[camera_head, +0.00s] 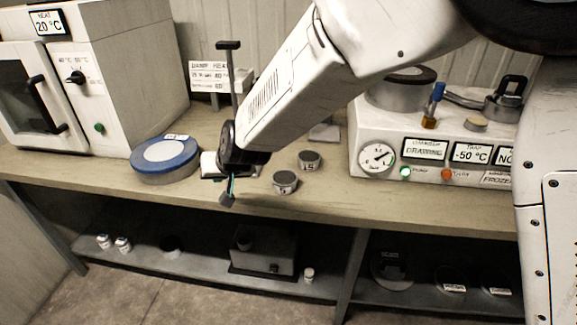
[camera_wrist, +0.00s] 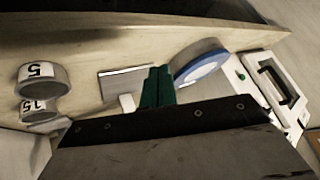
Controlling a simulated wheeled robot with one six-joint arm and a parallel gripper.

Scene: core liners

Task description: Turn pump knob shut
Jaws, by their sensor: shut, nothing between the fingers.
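The white pump unit (camera_head: 393,168) stands at the right of the bench, with a round gauge (camera_head: 376,157), a green button (camera_head: 405,171) marked PUMP and an orange button (camera_head: 446,174). A small blue-topped brass fitting (camera_head: 433,108) stands on its top. I cannot tell for sure which part is the pump knob. My gripper (camera_head: 227,199) hangs over the bench's front edge, well left of the pump unit. Its green fingers (camera_wrist: 157,86) are together and empty in the wrist view. The pump unit is not visible there.
A blue-rimmed disc (camera_head: 184,144) lies left of my gripper. A white oven (camera_head: 125,75) stands at far left. Lids and a clamp (camera_head: 508,97) rest on the pump unit.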

